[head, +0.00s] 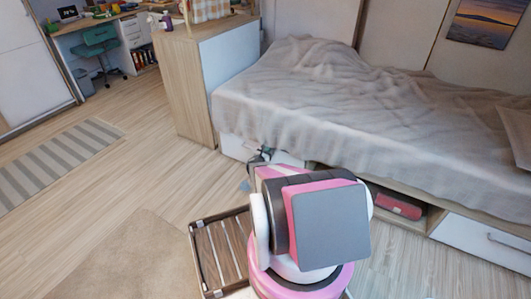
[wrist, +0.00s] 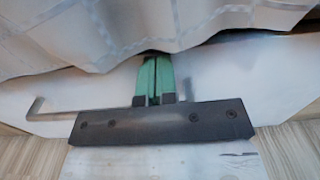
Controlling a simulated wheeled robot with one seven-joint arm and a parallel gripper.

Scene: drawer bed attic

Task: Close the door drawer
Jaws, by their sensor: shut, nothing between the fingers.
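The white drawer front (head: 232,147) shows under the blanket at the left part of the bed, partly hidden by my arm. In the wrist view the drawer front (wrist: 95,92) spans the picture, with a grey bar handle (wrist: 36,110) at its left. My gripper (wrist: 155,62) has its green fingers shut together, with nothing between them. The fingertips lie over the drawer front, just below the blanket hem, right of the handle. I cannot tell whether they touch it, or how far the drawer stands out. In the head view my arm hides most of the gripper.
The grey blanket (head: 330,95) hangs over the bed's front edge. An open compartment holds a red object (head: 395,203). Another white drawer (head: 478,247) is at right. A wooden slatted tray-like item (head: 215,250) lies on the floor beside my arm.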

